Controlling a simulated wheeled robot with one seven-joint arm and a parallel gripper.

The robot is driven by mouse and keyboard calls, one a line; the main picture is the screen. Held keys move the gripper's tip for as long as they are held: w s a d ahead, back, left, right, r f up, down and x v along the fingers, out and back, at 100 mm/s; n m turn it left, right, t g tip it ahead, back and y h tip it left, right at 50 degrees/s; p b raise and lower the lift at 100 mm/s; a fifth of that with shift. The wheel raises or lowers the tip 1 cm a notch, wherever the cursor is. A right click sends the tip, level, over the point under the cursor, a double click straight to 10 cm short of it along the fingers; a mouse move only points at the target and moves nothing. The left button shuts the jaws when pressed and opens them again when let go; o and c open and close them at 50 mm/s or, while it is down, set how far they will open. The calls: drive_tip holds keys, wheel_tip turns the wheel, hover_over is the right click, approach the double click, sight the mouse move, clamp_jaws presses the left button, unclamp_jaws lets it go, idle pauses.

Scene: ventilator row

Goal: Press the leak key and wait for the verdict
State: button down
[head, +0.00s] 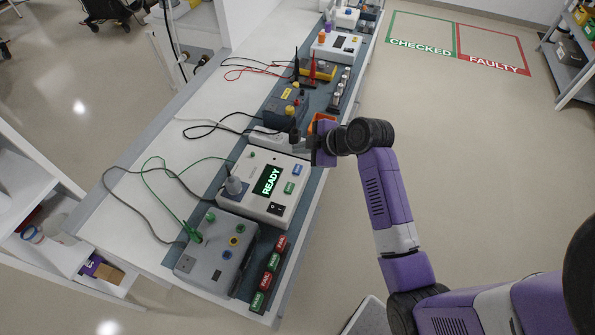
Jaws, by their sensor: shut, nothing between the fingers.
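A white tester box (249,212) stands on the bench mat, with a lit screen (272,181) reading READY in green. To the right of the screen are a blue key (297,169) and a green key (289,187); their lettering is too small to read, so I cannot tell which is the leak key. A black rocker switch (276,208) sits below them. My gripper (296,139) is shut and empty, just beyond the far right corner of the tester. It appears apart from the keys.
A grey box (212,262) with a green lead stands at the near end, beside several red and green PASS/FAIL blocks (265,280). Yellow meters (318,70) and an orange bin (322,122) lie farther along. Floor zones CHECKED (420,45) and FAULTY (493,62) are empty.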

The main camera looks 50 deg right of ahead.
sight(300, 170)
drive_tip(key=shift+f+b, duration=1.9)
drive_tip(key=shift+f, duration=1.05)
drive_tip(key=shift+f, duration=0.15)
drive_tip(key=shift+f+b, duration=0.25)
drive_tip(key=shift+b, duration=0.05)
drive_tip(key=shift+f+b, duration=0.3)
drive_tip(key=shift+f, duration=0.05)
drive_tip(key=shift+r, duration=0.1)
idle(0.3)
drive_tip(key=shift+r+p, duration=0.65)
wheel_tip(300, 170, up, 5)
drive_tip(key=p, duration=0.4)
drive_tip(key=shift+r, duration=0.1)
